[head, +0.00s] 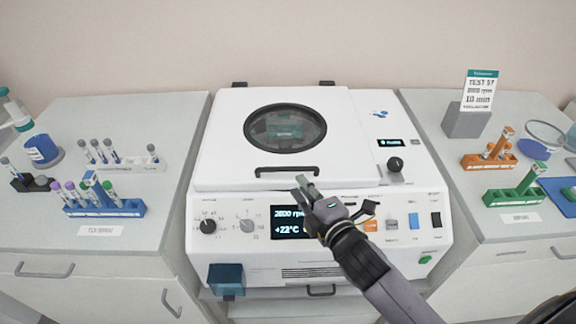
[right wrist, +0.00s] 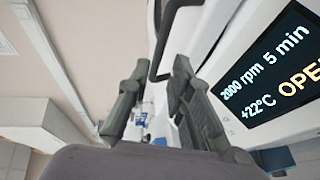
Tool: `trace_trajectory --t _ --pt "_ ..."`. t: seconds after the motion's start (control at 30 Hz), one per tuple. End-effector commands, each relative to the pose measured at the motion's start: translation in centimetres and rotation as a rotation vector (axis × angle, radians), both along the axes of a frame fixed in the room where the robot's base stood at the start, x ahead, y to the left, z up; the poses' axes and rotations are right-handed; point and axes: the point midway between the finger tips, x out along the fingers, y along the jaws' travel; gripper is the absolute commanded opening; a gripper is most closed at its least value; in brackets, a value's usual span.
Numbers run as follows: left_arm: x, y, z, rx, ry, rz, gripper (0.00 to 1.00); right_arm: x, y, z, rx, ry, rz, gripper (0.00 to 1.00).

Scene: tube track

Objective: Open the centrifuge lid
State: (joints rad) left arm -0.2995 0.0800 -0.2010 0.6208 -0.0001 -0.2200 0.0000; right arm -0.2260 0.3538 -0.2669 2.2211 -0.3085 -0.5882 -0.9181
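The white centrifuge (head: 320,255) stands in the middle of the head view. Its lid (head: 225,150), with a round dark window (head: 285,128), lies down on the body. The black lid handle (head: 287,172) runs along the lid's front edge. My right gripper (head: 306,186) is just in front of the handle, near its right half. In the right wrist view the two fingers (right wrist: 160,70) are apart with nothing held, and the handle (right wrist: 157,48) shows just beyond the gap between their tips. I cannot tell whether they touch it. My left gripper is not in view.
The front display (right wrist: 270,70) reads 2000 rpm, 5 min, +22°C and "OPE", the rest cut off. Tube racks stand on the side benches: blue (head: 130,208) at left, orange (head: 480,161) and green (head: 500,197) at right. A sign (head: 480,90) stands at the back right.

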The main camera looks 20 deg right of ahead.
Motion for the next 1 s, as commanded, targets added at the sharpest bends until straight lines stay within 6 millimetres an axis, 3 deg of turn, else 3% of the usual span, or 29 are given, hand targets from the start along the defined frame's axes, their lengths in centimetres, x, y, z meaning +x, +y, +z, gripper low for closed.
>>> trace_trajectory --t 0.2,0.4,0.87,1.0 --pt "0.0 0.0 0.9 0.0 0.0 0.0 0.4 4.6 0.5 -0.7 0.002 -0.001 -0.001 0.2" --pt "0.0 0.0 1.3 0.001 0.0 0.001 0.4 7.4 0.9 -1.3 0.002 0.0 0.0 0.2" --pt "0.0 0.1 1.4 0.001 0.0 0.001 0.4 8.5 1.1 -1.6 0.002 0.001 0.001 0.2" --pt "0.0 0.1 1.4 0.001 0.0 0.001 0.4 8.5 1.1 -1.6 0.002 0.001 0.0 0.11"
